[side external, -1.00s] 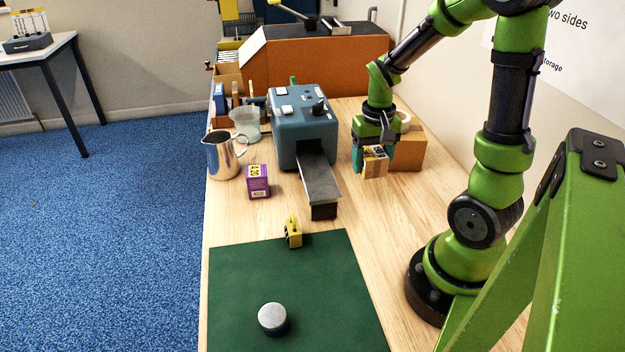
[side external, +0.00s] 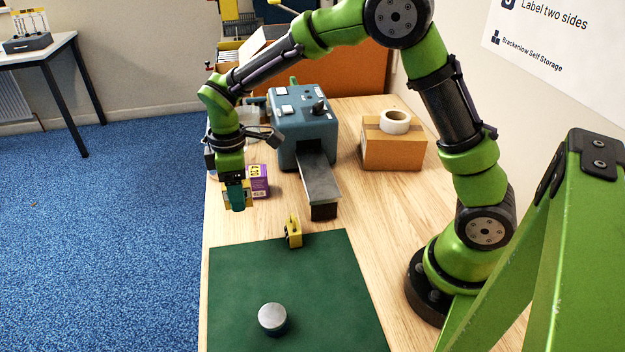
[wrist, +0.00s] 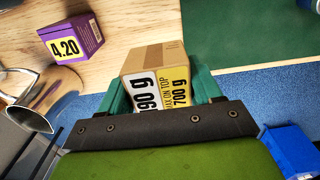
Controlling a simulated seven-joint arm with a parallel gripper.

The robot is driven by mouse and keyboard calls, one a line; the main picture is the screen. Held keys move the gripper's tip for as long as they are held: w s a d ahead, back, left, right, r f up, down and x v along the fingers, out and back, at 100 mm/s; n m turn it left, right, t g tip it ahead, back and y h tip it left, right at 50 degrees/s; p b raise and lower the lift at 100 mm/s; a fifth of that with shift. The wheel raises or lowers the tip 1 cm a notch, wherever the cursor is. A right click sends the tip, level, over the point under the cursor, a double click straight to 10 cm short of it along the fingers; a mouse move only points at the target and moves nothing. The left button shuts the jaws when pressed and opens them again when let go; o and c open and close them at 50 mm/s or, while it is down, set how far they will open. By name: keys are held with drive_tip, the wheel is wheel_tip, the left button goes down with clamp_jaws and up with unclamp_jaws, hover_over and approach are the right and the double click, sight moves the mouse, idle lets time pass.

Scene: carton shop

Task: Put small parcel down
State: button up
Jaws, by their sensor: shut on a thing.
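My gripper (side external: 237,197) is shut on the small parcel, a brown carton (wrist: 154,60) with white and yellow printed labels. In the wrist view the parcel sits between the two teal fingers. In the side view the fingers mostly hide it; only a sliver shows. My gripper holds it near the table's left edge, just left of the purple box (side external: 260,180). The wrist view shows blue floor beside and below the fingers. The parcel's height above the table is hard to tell.
A grey-blue machine (side external: 303,135) with a chute stands behind. A small yellow object (side external: 293,232) is at the green mat's (side external: 290,275) back edge, and a metal cylinder (side external: 272,318) is on the mat. A carton (side external: 393,150) carries a tape roll (side external: 396,122). A metal jug (wrist: 40,98) is near the purple box.

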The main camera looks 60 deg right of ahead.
sight(245, 229)
wheel_tip(245, 229, down, 9)
drive_tip(key=shift+r, duration=0.1)
idle(0.3)
drive_tip(key=shift+f, duration=0.2)
drive_tip(key=o, duration=1.2)
